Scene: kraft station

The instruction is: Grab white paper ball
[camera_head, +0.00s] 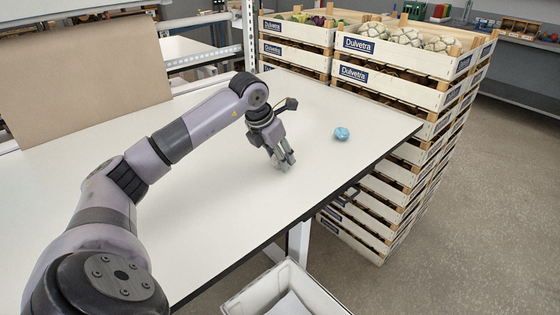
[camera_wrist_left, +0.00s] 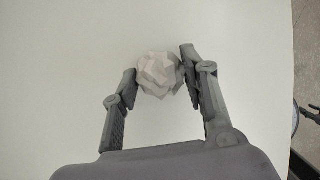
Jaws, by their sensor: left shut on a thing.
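The white paper ball (camera_wrist_left: 160,74) is crumpled and faceted. In the left wrist view it sits between the fingertips of my left gripper (camera_wrist_left: 158,80), which is shut on it. In the head view my left gripper (camera_head: 283,163) points down at the white table (camera_head: 220,190), at or close above its surface. The ball is mostly hidden by the fingers there. My right gripper is in neither view.
A blue ball (camera_head: 341,133) lies on the table, right of my left gripper. Stacked wooden crates (camera_head: 350,73) stand beyond the table's right edge. A brown board (camera_head: 90,75) stands at the back left. A white bin (camera_head: 285,290) is below the front edge.

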